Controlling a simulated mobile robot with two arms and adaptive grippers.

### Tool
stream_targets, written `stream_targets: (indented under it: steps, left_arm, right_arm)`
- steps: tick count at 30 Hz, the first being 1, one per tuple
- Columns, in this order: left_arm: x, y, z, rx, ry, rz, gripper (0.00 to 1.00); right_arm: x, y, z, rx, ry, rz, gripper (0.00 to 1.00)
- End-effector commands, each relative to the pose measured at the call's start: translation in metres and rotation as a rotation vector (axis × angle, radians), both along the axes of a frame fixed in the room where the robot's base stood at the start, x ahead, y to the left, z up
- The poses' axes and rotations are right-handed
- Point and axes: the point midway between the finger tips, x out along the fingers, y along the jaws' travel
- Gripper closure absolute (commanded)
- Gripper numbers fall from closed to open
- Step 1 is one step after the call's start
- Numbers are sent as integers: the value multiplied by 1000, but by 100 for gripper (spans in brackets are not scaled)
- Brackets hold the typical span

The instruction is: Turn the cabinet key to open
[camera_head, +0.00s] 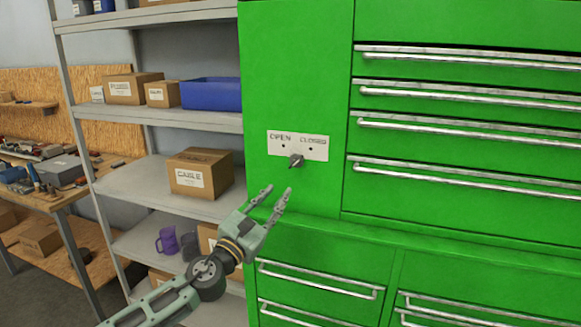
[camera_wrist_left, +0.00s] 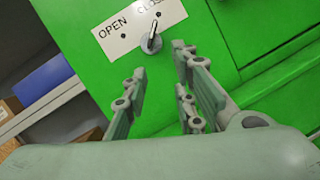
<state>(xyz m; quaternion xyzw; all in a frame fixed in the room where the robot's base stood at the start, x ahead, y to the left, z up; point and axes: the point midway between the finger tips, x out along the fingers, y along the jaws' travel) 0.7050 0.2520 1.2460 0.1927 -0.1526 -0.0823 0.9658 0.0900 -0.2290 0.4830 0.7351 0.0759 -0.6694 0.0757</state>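The grey cabinet key (camera_head: 296,160) sits in the front of the green cabinet (camera_head: 300,60), at the lower edge of a white plate (camera_head: 320,148) marked OPEN on the left and CLOSED on the right. In the left wrist view the key (camera_wrist_left: 151,40) appears to lean toward the CLOSED side. My left gripper (camera_head: 278,190) is open and empty, below and slightly left of the key. In the left wrist view its fingertips (camera_wrist_left: 158,62) point toward the key, which lies beyond them and is not touched. My right gripper is not in view.
Green drawers with long metal handles (camera_head: 470,138) stand right of the key. A grey shelf (camera_head: 195,205) with cardboard boxes (camera_head: 212,168) and a blue bin (camera_head: 210,95) is on the left. A wooden workbench (camera_head: 50,198) with tools stands at the far left.

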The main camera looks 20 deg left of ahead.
Motion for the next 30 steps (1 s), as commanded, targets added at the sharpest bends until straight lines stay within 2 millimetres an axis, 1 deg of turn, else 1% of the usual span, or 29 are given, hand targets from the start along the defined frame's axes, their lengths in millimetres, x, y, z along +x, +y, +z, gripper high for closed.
stream_targets:
  steps: [1,3,6,8,12,18,21,25,30]
  left_arm:
    - [5,3,14,126,-41,6,75]
    - [9,4,24,260,-78,11,75]
    - [14,5,31,356,-106,16,75]
    - [19,4,34,375,-111,18,75]
    - [37,-4,41,372,-113,16,75]
    - [66,-13,48,369,-111,17,75]
    - [75,-15,50,370,-111,18,75]
    - [82,-17,52,370,-111,17,75]
    - [83,-18,52,370,-110,16,75]
  right_arm:
    - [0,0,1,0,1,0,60]
    - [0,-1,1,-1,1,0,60]
    - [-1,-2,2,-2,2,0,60]
    - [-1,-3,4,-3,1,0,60]
    - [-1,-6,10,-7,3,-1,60]
    - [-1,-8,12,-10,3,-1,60]
    - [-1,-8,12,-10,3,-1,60]
    - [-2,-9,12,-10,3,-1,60]
    - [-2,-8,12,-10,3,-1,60]
